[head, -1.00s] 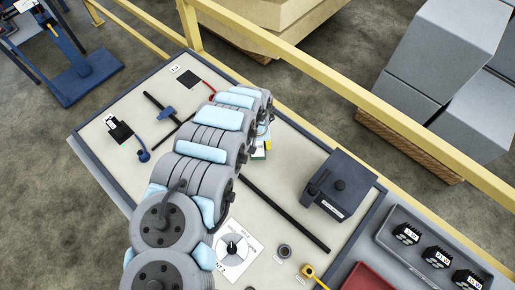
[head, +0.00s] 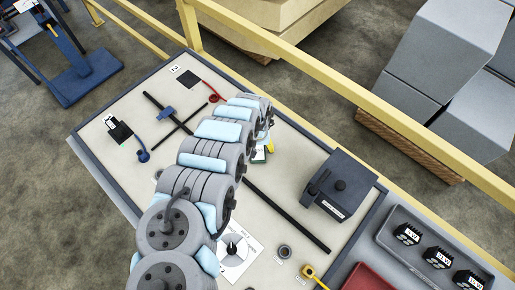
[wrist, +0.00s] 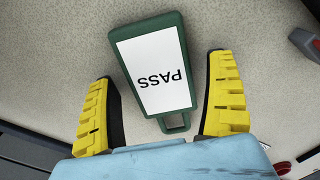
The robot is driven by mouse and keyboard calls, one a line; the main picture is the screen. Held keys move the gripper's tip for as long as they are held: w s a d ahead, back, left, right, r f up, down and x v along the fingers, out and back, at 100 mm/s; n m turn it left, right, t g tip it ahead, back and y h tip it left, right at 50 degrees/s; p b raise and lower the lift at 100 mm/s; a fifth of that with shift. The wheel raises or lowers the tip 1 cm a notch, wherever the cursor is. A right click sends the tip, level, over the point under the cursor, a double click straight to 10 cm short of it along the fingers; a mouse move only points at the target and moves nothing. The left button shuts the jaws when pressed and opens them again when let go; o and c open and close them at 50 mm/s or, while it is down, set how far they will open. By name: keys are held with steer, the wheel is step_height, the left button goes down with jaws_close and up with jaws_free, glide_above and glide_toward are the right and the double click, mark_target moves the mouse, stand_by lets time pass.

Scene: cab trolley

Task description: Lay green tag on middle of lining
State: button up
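The green tag (wrist: 188,62) has a white face reading PASS and a loop at its lower end in the wrist view. It seems to lie flat on the beige board. My gripper (wrist: 163,68) is open, its yellow fingers on either side of the tag with a gap to each. In the head view my gripper (head: 269,146) is partly hidden by my arm, and the tag (head: 259,157) shows as a small green and white patch below it. A red surface (head: 370,279) at the bottom edge is cut off; I cannot tell whether it is the lining.
A dark box (head: 338,186) with a knob stands right of my arm on the board (head: 290,170). A black bar (head: 288,216) runs between. A grey tray (head: 440,243) holds several black labelled blocks at the lower right. A yellow rail (head: 330,80) passes behind.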

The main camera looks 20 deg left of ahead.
mark_target(258, 149)
step_height(258, 149, up, 12)
steer(key=p, duration=0.2)
stand_by(1.0)
steer(key=shift+r, duration=0.15)
stand_by(0.5)
